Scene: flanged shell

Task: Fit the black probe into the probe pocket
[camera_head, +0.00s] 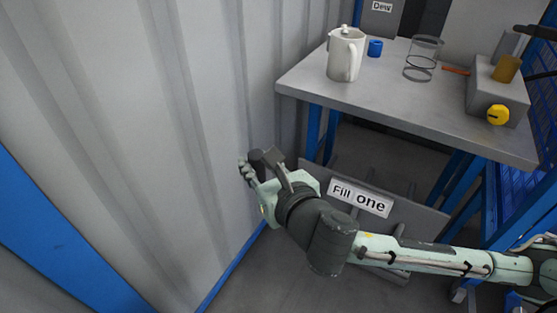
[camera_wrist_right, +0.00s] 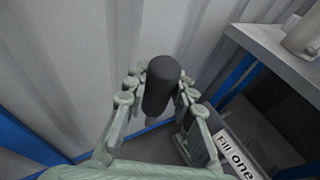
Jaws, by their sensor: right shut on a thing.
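My right gripper (camera_head: 254,168) is at the end of the arm that comes in from the right in the head view. It is in front of the pale corrugated wall, left of the table. It is shut on the black probe (camera_wrist_right: 161,88), a dark cylinder with a rounded end, which stands between the fingers in the right wrist view. In the head view the probe's dark end (camera_head: 255,156) shows small at the fingers. I cannot make out the probe pocket in either view. My left gripper is not in view.
A grey table (camera_head: 400,108) with blue legs carries a white jug (camera_head: 345,54), a blue cup (camera_head: 375,48), a clear glass cylinder (camera_head: 424,54) and a grey box (camera_head: 484,100) with a yellow knob (camera_head: 497,114). A "Fill one" sign (camera_head: 360,197) is below. The corrugated wall (camera_head: 130,120) is close by.

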